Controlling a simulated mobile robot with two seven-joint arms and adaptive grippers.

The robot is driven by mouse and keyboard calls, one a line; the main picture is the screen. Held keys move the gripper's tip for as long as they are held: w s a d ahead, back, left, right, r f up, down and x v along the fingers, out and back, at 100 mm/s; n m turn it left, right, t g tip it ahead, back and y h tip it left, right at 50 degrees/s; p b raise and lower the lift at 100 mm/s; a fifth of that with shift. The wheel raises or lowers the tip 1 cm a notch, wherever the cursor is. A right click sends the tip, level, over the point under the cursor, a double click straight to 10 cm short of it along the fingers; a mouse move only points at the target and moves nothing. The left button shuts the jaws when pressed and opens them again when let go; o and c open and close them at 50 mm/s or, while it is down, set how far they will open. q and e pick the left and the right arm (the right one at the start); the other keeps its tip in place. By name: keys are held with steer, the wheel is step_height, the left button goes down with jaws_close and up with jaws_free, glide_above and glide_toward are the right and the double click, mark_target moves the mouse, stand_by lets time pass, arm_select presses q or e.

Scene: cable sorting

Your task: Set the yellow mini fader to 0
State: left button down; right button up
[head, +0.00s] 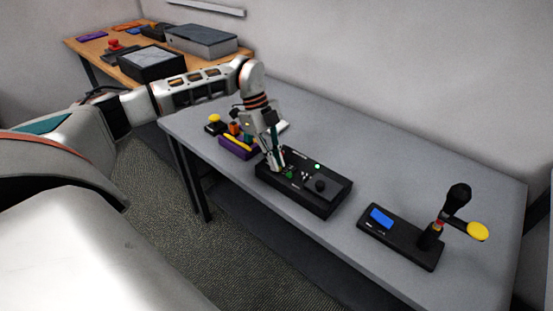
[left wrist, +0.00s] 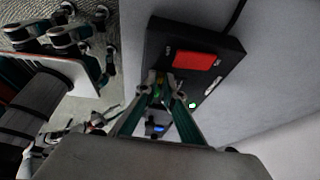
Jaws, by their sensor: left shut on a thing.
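The black fader box (head: 325,200) lies on the grey table, with a green fader cap (head: 290,174) on its left part. My left gripper (head: 276,164) is low over the box's left end, pointing down. In the left wrist view, my left gripper (left wrist: 160,86) has its fingertips close together at the box. My right gripper is out of view.
A red display (left wrist: 195,61) is on the box's face. A black knob (head: 320,186) and a lit green lamp (head: 317,166) stand right of my gripper. A joystick box (head: 400,235) is at the right. A purple holder (head: 239,150) is at the left.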

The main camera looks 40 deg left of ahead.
arm_select(q)
steer(key=c, duration=2.2)
jaws_free()
steer(key=shift+s+f, duration=0.1)
steer(key=shift+s, duration=0.2)
steer(key=shift+o, duration=0.2)
steer(key=shift+s, duration=0.1)
steer(key=v, duration=1.2)
